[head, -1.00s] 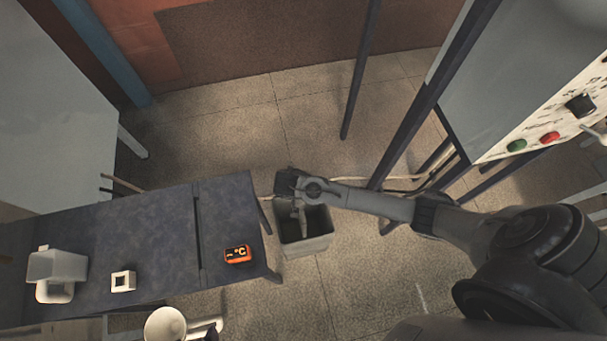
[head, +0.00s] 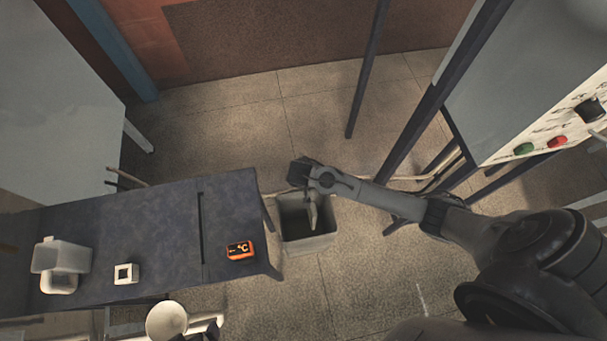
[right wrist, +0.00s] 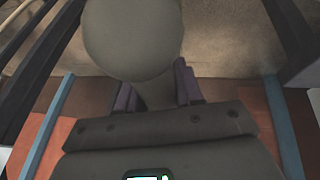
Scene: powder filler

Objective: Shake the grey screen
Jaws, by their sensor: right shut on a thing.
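In the right wrist view a round, plain grey thing on a narrow neck, which looks like the grey screen (right wrist: 132,40), stands between the fingers of my right gripper (right wrist: 156,90). The fingers are shut on the neck. In the head view my right gripper (head: 312,186) is above an open grey bin (head: 308,245). The screen (head: 313,214) hangs down from it as a small pale strip, nearly edge-on, over the bin's mouth. The bin's inside is mostly dark. My left gripper is not seen.
A dark table (head: 150,215) stands left of the bin. A control panel (head: 550,135) with green and red buttons is at right. Floor beyond the bin is clear.

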